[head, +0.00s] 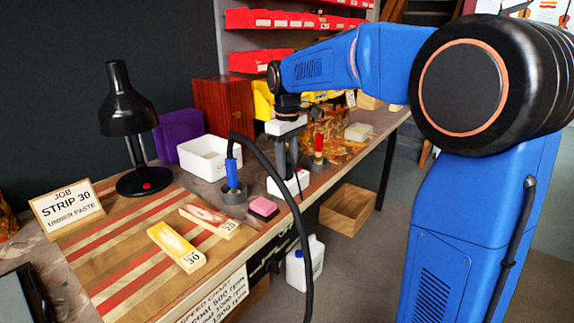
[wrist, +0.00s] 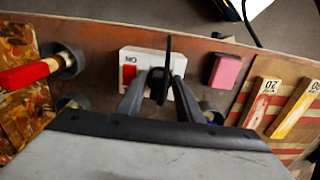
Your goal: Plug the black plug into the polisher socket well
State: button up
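My gripper (head: 286,168) points down over a white switch box (head: 291,185) at the bench's front edge. In the wrist view my gripper (wrist: 161,82) has its two grey fingers on either side of a dark piece, the black plug (wrist: 159,88), and seems shut on it. A thin black strip rises from the plug across the box. The white box (wrist: 129,56) has a red switch (wrist: 129,76) marked ON at its left end. The socket well is not seen clearly; plug and fingers cover the box's middle and right. I cannot tell whether the plug touches the box.
A red-handled tool (head: 318,146) stands on the other side. A pink block (head: 263,207), paste bars (head: 177,246), a white bin (head: 204,155) and a black lamp (head: 126,110) are nearby.

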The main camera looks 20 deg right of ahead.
aim_at(287, 164)
jog(key=shift+o, duration=0.4)
notch_tip(287, 164, up, 18)
jog(key=shift+f, duration=0.25)
dwell(0.8)
